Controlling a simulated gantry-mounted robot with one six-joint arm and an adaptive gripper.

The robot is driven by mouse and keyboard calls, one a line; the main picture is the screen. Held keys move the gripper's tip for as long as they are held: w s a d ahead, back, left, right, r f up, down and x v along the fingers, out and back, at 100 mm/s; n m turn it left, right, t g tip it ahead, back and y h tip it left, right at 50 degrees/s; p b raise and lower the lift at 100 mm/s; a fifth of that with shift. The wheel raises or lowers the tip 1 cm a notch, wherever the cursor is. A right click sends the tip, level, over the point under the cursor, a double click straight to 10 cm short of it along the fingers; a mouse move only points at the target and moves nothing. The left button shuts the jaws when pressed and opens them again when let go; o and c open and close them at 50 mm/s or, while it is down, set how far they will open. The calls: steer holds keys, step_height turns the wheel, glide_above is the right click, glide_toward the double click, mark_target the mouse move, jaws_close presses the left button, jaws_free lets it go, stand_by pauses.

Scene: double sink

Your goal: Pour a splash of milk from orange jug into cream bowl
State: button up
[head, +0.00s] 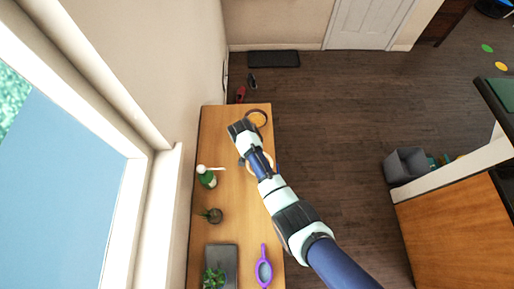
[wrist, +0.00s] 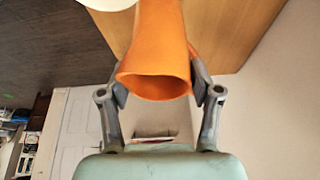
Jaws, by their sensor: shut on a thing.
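The orange jug (wrist: 160,50) is between the two fingers of my gripper (wrist: 160,84) in the wrist view, its wide mouth toward the bottom of the picture. My gripper is shut on it, a finger on each side. The jug's contents do not show. In the head view my gripper (head: 240,130) is over the far end of the wooden counter, and I cannot make out the jug there. A cream rim, likely the cream bowl (head: 268,158), shows partly under my arm. A pale curved edge (wrist: 108,3) is at the top of the wrist view, beside the jug.
A round brown-rimmed thing (head: 257,118) is at the counter's far end. The window wall borders the counter on the left.

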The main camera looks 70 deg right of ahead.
steer(key=shift+s+a+r+p, duration=0.15)
steer(key=shift+s+r+p, duration=0.05)
steer(key=shift+s+p, duration=0.2)
steer(key=shift+s+a+r+p, duration=0.15)
steer(key=shift+s+p, duration=0.2)
steer(key=shift+p, duration=0.05)
steer(key=shift+s+a+f+t+h, duration=0.25)
steer(key=shift+s+f+t+h, duration=0.25)
steer(key=shift+t, duration=0.6)
steer(key=shift+s+t+b, duration=0.1)
steer(key=shift+t+b, duration=0.4)
steer(key=shift+b, duration=0.2)
steer(key=shift+m+t+h+b, duration=0.3)
steer(key=shift+b, duration=0.2)
steer(key=shift+f+b, duration=0.3)
steer(key=shift+b, duration=0.1)
step_height(320, 180, down, 4)
steer(key=t+b, duration=0.1)
steer(key=b, duration=0.4)
steer(key=shift+r+h, duration=0.15)
steer(key=shift+h, duration=0.25)
steer(key=shift+f+t+b, duration=0.3)
steer(key=shift+t+b, duration=0.4)
steer(key=shift+b, duration=0.5)
steer(key=shift+r+p, duration=0.3)
steer(key=shift+p, duration=0.1)
